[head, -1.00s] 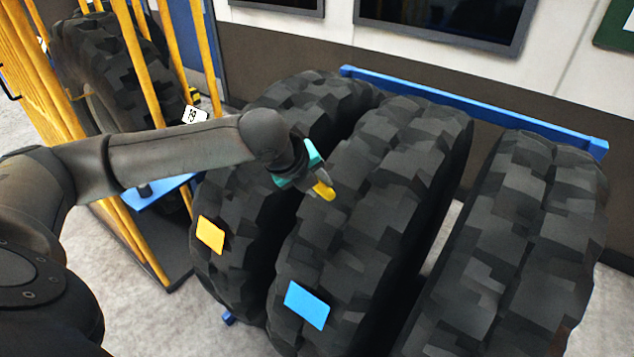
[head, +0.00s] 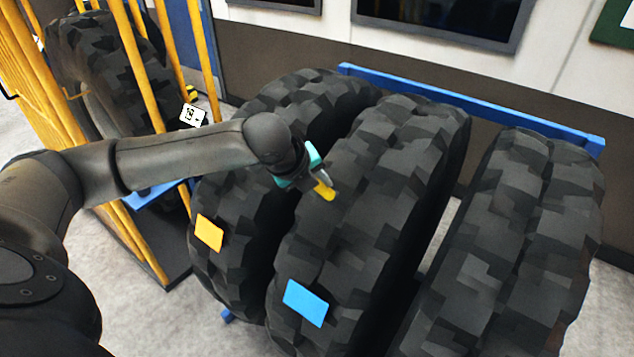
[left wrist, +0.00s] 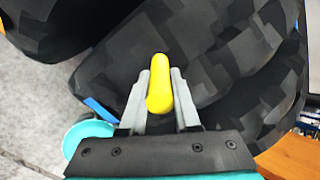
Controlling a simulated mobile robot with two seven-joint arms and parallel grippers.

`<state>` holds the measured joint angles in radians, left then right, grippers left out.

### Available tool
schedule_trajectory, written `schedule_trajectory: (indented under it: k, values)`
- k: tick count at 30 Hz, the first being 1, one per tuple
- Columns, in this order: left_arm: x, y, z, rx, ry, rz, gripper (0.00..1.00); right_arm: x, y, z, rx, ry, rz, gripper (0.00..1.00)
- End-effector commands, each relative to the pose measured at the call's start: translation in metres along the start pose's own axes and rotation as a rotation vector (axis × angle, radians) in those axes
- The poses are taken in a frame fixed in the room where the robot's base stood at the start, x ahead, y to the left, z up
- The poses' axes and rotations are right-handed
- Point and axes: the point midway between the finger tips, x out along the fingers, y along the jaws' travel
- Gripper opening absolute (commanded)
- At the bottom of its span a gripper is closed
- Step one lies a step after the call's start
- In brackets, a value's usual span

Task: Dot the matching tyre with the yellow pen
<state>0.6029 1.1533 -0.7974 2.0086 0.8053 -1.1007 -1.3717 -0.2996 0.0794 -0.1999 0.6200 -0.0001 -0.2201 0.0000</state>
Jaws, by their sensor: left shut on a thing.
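Three big black tyres stand in a row in the head view. The left tyre (head: 232,272) bears an orange tag (head: 209,233). The middle tyre (head: 372,215) bears a blue tag (head: 305,303). No tag shows on the right tyre (head: 500,260). My left gripper (head: 318,182) is shut on the yellow pen (head: 325,191), in front of the middle tyre's upper tread. In the left wrist view the yellow pen (left wrist: 160,85) sits between the two grey fingers, with tread behind it. I cannot tell whether its tip touches the tyre. My right gripper is out of view.
A blue rack rail (head: 470,103) runs behind the tyres. Yellow bars (head: 140,65) of a cage with another tyre (head: 100,75) stand at the left. A white marked card (head: 192,115) hangs there. Dark screens are on the wall.

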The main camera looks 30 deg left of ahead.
Motion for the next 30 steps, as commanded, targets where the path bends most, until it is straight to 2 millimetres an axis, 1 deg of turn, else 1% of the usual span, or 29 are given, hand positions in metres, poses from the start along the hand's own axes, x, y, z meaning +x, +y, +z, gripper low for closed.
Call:
schedule_trajectory:
  k: [30]
  values:
    - [0.0008, 0.0001, 0.0002, 0.0, 0.0, 0.0, 0.0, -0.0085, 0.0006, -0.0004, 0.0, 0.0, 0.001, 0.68]
